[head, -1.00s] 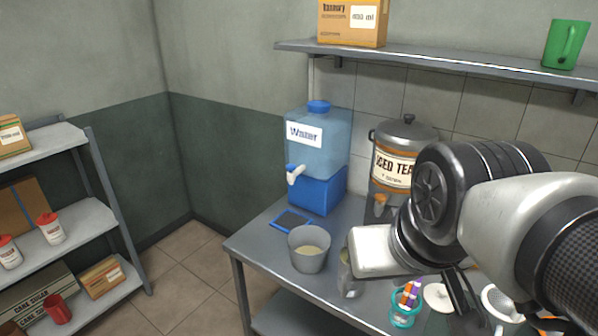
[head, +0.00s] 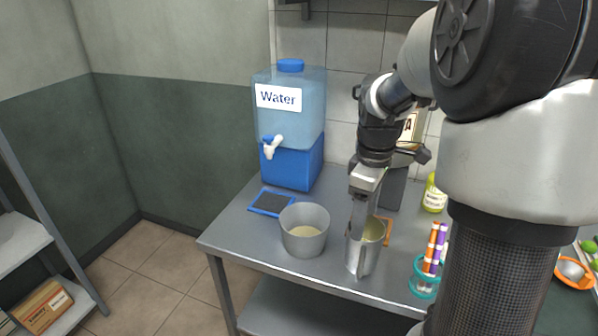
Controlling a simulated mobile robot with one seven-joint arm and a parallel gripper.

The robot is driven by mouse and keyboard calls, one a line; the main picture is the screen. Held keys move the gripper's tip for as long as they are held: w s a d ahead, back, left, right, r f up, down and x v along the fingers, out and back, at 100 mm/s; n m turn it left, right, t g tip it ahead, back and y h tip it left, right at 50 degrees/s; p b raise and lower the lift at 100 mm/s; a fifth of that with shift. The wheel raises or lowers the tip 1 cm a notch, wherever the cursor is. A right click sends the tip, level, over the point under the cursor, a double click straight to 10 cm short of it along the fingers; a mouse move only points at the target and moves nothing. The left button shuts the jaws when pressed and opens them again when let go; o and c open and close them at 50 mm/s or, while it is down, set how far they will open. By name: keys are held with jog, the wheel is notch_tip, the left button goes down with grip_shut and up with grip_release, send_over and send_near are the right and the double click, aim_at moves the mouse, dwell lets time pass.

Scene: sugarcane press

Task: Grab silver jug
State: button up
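The silver jug (head: 361,262) stands upright near the front edge of the metal table in the head view. Its interior looks yellowish. My gripper (head: 358,228) points down at the jug, and its long silver finger overlaps the jug's rim and upper side. I cannot tell whether the fingers touch the jug or are closed on it, because the second finger is hidden.
A grey bucket (head: 304,232) with pale contents stands just left of the jug. The blue water dispenser (head: 291,130) and a dark tray with a blue rim (head: 272,202) are behind it. A teal holder (head: 424,277) with colored sticks stands to the right.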

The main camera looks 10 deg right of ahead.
aim_at(366, 252)
jog(key=shift+n, duration=0.3)
jog(key=f, duration=0.4)
jog(key=d+f+b, duration=0.1)
jog(key=f, duration=0.3)
jog(key=d+f+b, duration=0.1)
jog(key=f, duration=0.4)
jog(key=shift+w+f+b, duration=0.1)
jog(key=shift+f+b, duration=0.45)
jog(key=shift+f, duration=2.25)
grip_shut()
